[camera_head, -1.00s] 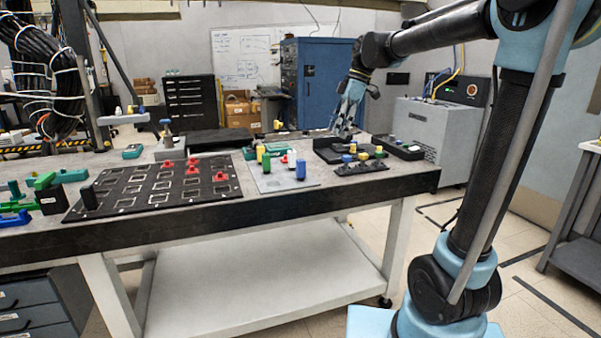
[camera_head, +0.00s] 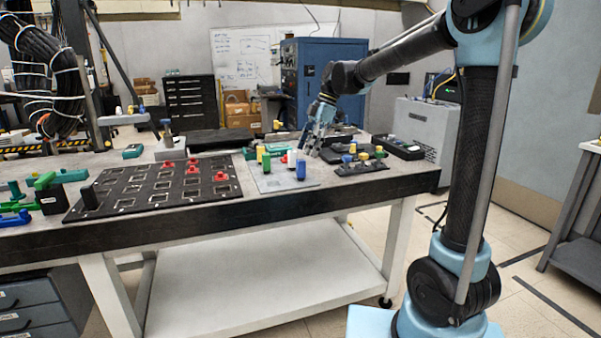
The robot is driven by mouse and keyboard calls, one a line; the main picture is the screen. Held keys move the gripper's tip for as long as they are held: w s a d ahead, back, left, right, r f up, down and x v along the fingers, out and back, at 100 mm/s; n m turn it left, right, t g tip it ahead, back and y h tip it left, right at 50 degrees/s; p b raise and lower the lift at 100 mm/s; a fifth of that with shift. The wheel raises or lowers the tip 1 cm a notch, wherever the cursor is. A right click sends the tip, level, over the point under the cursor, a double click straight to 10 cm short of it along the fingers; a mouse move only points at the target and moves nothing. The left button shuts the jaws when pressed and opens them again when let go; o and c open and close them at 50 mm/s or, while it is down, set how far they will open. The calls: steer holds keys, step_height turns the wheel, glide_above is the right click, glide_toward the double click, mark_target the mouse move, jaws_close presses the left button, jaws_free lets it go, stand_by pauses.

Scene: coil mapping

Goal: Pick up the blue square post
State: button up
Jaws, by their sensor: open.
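A blue post (camera_head: 301,170) stands upright at the right side of a light grey plate (camera_head: 272,184) on the workbench. It is too small to tell whether its sides are square. A white-and-red post (camera_head: 291,158), a green post (camera_head: 266,162) and a yellow post (camera_head: 260,152) stand on the same plate. My gripper (camera_head: 312,150) hangs open and empty, pointing down, just behind and slightly right of the blue post. It appears apart from the post.
A black slotted board (camera_head: 150,205) with red pieces lies left of the plate. A small dark holder (camera_head: 362,168) with blue and yellow knobs is at the right, a black bin (camera_head: 398,148) behind it. Green and blue parts (camera_head: 15,215) crowd the far left.

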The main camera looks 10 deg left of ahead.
mark_target(303, 160)
steer(key=shift+x, duration=3.8)
jaws_close()
